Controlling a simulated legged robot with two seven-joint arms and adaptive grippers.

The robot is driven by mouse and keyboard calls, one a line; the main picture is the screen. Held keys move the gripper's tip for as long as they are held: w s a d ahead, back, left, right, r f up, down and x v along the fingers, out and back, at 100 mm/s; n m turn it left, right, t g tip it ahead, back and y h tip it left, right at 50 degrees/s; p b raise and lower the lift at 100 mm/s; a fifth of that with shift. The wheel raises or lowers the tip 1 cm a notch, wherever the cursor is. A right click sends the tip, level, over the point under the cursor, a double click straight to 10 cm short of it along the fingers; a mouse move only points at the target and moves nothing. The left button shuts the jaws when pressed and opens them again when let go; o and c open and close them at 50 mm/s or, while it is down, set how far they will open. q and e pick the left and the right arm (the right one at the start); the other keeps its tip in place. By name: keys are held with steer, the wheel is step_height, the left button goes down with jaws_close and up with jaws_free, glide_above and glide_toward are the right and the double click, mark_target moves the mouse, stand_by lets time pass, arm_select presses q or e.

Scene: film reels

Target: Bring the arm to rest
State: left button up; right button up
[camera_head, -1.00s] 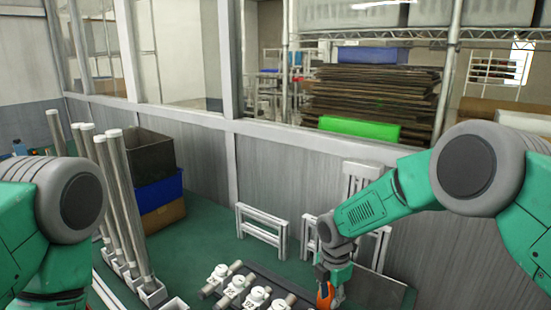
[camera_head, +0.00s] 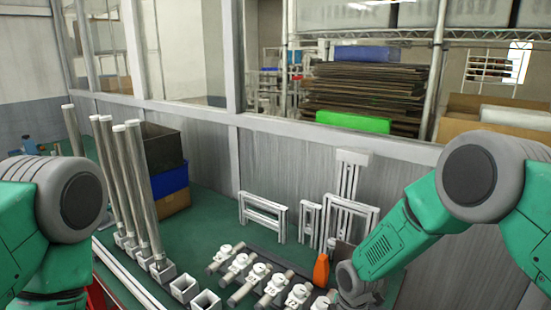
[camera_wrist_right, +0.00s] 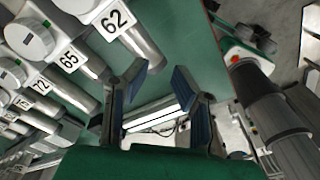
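My right arm comes in from the right in the head view, and its wrist dips to the bottom edge, where its gripper is out of sight. In the right wrist view my right gripper (camera_wrist_right: 160,85) is open, with two blue-padded fingers apart and nothing between them. My left arm shows at the left edge of the head view; its gripper is out of frame. An orange object (camera_head: 321,270) stands beside my right wrist, apart from it.
Tall tubes (camera_head: 145,190) stand in holders at left.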

steer(key=s+d+f+m, duration=0.35)
steer(key=s+m, duration=0.25)
steer(key=s, duration=0.4)
steer(key=s+d+f+m, duration=0.3)
steer(key=s+d+m, duration=0.15)
steer(key=s, duration=0.55)
steer(key=s+d+r+m, duration=0.25)
steer(key=s+m, duration=0.25)
steer(key=s, duration=0.3)
steer(key=s+d+r+m, duration=0.2)
steer(key=s+d+m, duration=0.1)
steer(key=s+m, duration=0.3)
arm_select(q)
step_height(320, 180, down, 14)
steer(key=b, duration=1.4)
steer(key=shift+s+f, duration=0.15)
steer(key=shift+s, duration=0.1)
arm_select(e)
step_height(320, 180, down, 14)
steer(key=w+a+n, duration=0.1)
steer(key=w+n, duration=0.1)
steer(key=shift+f+t+h, duration=0.25)
steer(key=shift+t+h, duration=0.15)
arm_select(q)
steer(key=shift+a, duration=0.1)
